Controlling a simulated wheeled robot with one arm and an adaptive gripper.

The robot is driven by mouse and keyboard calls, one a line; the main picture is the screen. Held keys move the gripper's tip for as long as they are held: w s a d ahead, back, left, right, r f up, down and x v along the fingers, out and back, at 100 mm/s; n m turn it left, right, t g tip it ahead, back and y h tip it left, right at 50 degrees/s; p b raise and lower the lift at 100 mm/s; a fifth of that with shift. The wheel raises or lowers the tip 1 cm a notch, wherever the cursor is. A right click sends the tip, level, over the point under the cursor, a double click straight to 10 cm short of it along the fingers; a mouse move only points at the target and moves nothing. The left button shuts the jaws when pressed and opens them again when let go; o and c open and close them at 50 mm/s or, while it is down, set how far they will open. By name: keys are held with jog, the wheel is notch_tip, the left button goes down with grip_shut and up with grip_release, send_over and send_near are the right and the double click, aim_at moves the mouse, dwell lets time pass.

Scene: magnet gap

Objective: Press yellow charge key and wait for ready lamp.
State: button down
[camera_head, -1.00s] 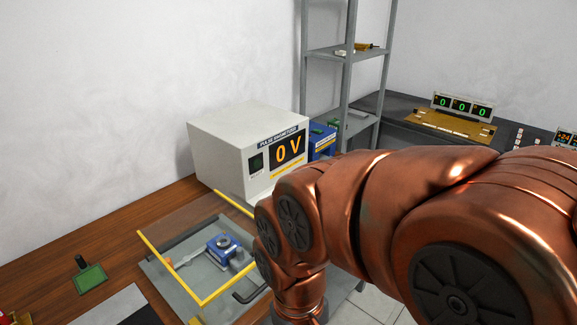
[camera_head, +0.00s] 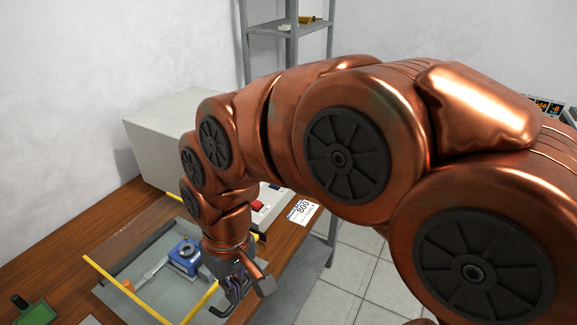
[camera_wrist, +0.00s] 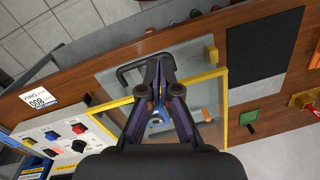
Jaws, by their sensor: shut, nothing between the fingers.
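The white charger cabinet (camera_head: 155,135) stands at the back of the wooden bench; my arm hides its front display in the head view. Its lower white control panel (camera_wrist: 60,125) shows at the left of the wrist view, with a red key (camera_wrist: 78,129), a blue key (camera_wrist: 51,135) and a black key (camera_wrist: 78,146). My gripper (camera_wrist: 160,68) is shut and empty, above the yellow-edged fixture (camera_wrist: 222,110), apart from the panel. It also shows in the head view (camera_head: 240,282).
A blue clamp block (camera_head: 185,254) sits inside the fixture, partly behind my fingers in the wrist view. A black handle (camera_wrist: 128,72) is at the fixture's side. A card marked 800 (camera_head: 301,212) lies on the bench. A green pad (camera_wrist: 249,117) lies beyond the fixture.

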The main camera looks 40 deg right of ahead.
jog(key=shift+t+y, duration=0.6)
jog(key=shift+t, duration=0.3)
jog(key=w, duration=0.3)
jog(key=w+r+b, duration=0.1)
jog(key=w, duration=0.2)
jog(key=w+d, duration=0.1)
jog(key=w, duration=0.2)
jog(key=shift+w+r, duration=0.3)
jog(key=shift+w, duration=0.05)
jog(key=w+d+r+m+t+b, duration=0.3)
jog(key=w+d+m+t, duration=0.15)
jog(key=w+d, duration=1.15)
jog(key=w+d+f+m+t+h+b, duration=0.1)
jog(key=w+d+f+m, duration=0.1)
jog(key=d, duration=1.2)
jog(key=w+d+f+m+t+h+b, duration=0.2)
jog(key=w+d+m, duration=0.1)
jog(key=d, duration=1.1)
jog(key=shift+m, duration=0.55)
jog(key=shift+f, duration=0.15)
notch_tip(320, 180, down, 8)
jog(key=b, duration=0.2)
jog(key=shift+a+r+b, duration=0.1)
jog(key=shift+r+b, duration=0.1)
jog(key=shift+b, duration=0.15)
jog(key=shift+f, duration=0.5)
